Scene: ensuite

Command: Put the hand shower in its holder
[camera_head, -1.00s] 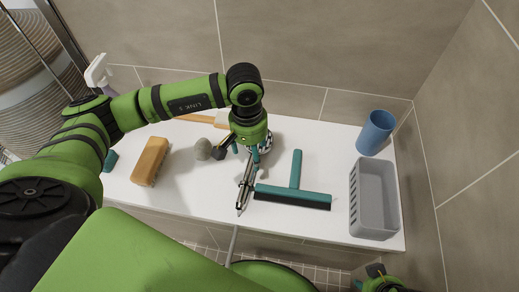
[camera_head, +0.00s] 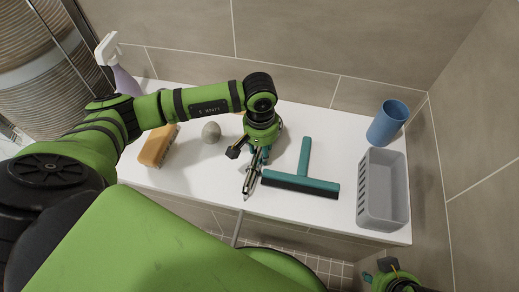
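The hand shower (camera_head: 249,183) lies on a white ledge (camera_head: 215,183), its chrome handle pointing toward the front edge. A grey hose (camera_head: 238,229) runs down from its lower end over the edge. My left gripper (camera_head: 257,160) points down over the upper part of the hand shower and hides its head. Its fingertips are close around the handle, but I cannot tell whether they grip it. My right gripper (camera_head: 392,278) shows only partly at the bottom right, away from the ledge, and its fingers are unclear. I see no holder in this view.
A teal squeegee (camera_head: 302,183) lies just right of the hand shower. A grey basket (camera_head: 383,190) and blue cup (camera_head: 388,122) stand at the right. A sponge (camera_head: 157,147), round stone (camera_head: 211,132) and spray bottle (camera_head: 118,70) are at the left. Tiled walls (camera_head: 340,40) enclose the ledge.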

